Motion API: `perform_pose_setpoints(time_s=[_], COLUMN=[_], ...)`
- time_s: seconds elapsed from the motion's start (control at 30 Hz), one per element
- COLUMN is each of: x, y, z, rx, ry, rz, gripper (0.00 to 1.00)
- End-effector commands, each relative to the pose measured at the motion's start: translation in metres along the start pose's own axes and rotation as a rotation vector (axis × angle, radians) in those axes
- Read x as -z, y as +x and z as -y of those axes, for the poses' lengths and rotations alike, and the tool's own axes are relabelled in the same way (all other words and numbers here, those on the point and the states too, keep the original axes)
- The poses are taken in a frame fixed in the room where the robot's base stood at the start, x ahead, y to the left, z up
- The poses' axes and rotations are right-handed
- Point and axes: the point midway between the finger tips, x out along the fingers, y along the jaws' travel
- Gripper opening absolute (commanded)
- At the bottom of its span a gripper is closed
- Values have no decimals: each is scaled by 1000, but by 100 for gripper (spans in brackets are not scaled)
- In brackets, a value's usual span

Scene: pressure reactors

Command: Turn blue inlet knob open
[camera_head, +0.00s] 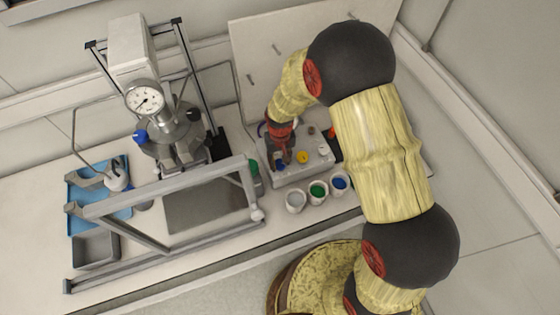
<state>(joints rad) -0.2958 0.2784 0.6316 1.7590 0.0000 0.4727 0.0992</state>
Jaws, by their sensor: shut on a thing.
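A blue knob (140,136) sticks out on the left side of the steel reactor (178,132), below its round pressure gauge (144,100). My gripper (281,161) is far to the right of it, pointing down over a white block (290,177) with small coloured pieces on top. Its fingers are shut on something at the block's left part. A small blue piece (280,167) shows right at the fingertips and seems to be what they hold. The fingers and arm partly hide it, so the exact grasp is unclear.
A yellow piece (302,157) sits beside the gripper. White, green (318,190) and blue (340,183) cups stand in front of the block. A grey metal frame (165,190) stands before the reactor. A blue tray (85,190) lies at the left.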

Motion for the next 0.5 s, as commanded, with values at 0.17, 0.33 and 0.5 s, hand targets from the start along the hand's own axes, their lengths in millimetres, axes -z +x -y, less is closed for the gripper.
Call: perform_pose_setpoints(time_s=[0.17,0.33,0.5], x=[1,1,0], y=[0,0,0], z=[0,0,0], rx=[0,0,0], ry=[-163,-306,-421], rz=[-2,-2,-1], gripper=[7,7,7])
